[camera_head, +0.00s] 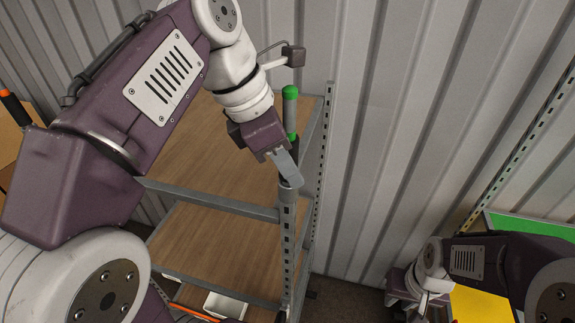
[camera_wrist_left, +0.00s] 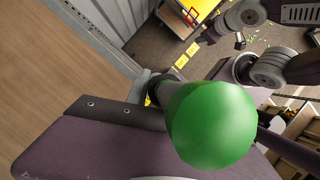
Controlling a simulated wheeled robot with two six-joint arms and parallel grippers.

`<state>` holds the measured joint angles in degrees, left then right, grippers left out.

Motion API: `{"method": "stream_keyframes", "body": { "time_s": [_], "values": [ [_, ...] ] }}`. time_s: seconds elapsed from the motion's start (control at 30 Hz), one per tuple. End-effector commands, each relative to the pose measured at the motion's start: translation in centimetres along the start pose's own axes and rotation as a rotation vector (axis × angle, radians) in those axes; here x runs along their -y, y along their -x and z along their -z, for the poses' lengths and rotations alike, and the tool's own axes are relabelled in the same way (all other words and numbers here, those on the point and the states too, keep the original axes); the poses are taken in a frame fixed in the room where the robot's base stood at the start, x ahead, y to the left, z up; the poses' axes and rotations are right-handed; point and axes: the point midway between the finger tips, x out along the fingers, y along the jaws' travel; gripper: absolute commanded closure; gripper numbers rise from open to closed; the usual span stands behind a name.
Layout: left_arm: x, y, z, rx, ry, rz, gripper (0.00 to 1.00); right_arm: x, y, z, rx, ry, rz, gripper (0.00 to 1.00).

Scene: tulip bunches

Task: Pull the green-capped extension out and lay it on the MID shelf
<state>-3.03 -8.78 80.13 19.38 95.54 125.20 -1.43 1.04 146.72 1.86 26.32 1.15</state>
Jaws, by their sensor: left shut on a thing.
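The green-capped extension (camera_head: 290,112) stands upright at the front right corner of the shelf rack, above its post. Its round green cap (camera_wrist_left: 210,122) fills the middle of the left wrist view. My left gripper (camera_head: 284,160) is shut on the extension below the cap, just above the post top (camera_head: 289,190); the jaws hide its lower part. Whether it still sits in the post I cannot tell. A lower wooden shelf (camera_head: 210,240) lies below the top shelf (camera_head: 205,135); no MID label shows. My right gripper (camera_head: 418,300) is low at the right, its jaws unclear.
The rack's front rail (camera_head: 215,200) runs left from the post. A white bin (camera_head: 225,305) and an orange item (camera_head: 190,312) are near the bottom. A corrugated wall (camera_head: 400,120) stands behind. A yellow surface (camera_head: 480,303) lies beside my right arm. Both shelf boards look clear where visible.

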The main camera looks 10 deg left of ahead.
Motion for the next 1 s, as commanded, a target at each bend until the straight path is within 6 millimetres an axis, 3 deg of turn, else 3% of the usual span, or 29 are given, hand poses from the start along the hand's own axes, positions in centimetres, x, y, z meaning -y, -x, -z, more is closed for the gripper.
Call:
{"method": "stream_keyframes", "body": {
  "time_s": [0.77,1.0],
  "values": [
    [0.2,0.5,0.1,-0.010,0.001,0.007,1.00,0.0,0.0,0.0,0.000,0.000,0.000,0.75],
    [0.2,1.5,-0.4,-0.010,0.002,0.007,1.00,0.0,0.0,0.0,0.000,0.000,0.000,0.75]
  ]
}}
